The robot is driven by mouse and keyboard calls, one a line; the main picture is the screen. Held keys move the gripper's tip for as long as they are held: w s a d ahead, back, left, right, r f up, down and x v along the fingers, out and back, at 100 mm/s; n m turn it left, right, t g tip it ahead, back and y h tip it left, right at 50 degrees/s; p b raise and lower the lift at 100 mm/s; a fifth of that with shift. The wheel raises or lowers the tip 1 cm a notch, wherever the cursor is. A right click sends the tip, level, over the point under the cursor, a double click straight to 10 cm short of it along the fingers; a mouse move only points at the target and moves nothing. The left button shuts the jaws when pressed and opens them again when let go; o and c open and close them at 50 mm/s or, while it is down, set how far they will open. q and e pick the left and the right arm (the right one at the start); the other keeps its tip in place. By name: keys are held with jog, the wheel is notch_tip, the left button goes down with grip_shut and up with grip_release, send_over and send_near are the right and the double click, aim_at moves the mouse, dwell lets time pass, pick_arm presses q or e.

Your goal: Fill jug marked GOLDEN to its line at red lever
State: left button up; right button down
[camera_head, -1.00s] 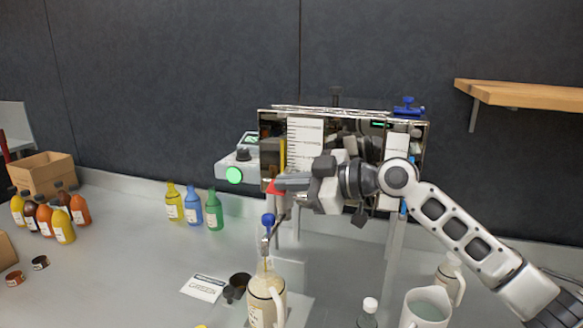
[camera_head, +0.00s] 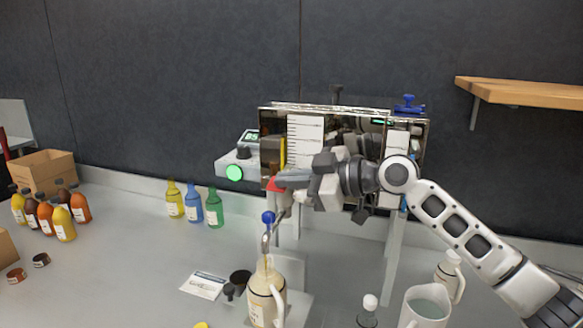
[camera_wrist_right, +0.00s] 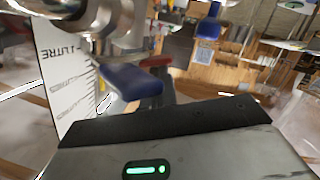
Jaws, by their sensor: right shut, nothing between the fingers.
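The red lever (camera_head: 273,185) shows at the lower left corner of the shiny evaporator box (camera_head: 271,125). My right gripper (camera_head: 280,180) is shut and empty, its fingertips right at the red lever; I cannot tell if they touch. A cream jug (camera_head: 266,298) with a handle and a pale label stands upright below the blue-knobbed tap (camera_head: 267,217). Its label is too small to read, and its fill level is unclear. In the right wrist view a red piece (camera_wrist_right: 158,61) shows behind a blue one (camera_wrist_right: 130,82). My left gripper is out of view.
A lit green button (camera_head: 234,173) sits on a small unit left of the box. A dark cup (camera_head: 240,281) and a white card (camera_head: 203,286) lie left of the jug. A pitcher (camera_head: 427,308) and another jug (camera_head: 447,276) stand right. Several bottles stand at left.

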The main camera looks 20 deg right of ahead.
notch_tip(320, 180, up, 5)
jog(key=s+p, duration=0.1)
jog(key=p, duration=0.3)
pick_arm(q)
jog(key=b, duration=0.4)
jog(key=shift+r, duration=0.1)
pick_arm(e)
jog(key=f+v, duration=0.2)
jog(key=v, duration=0.7)
jog(key=shift+s+r, duration=0.3)
jog(key=shift+r, duration=0.1)
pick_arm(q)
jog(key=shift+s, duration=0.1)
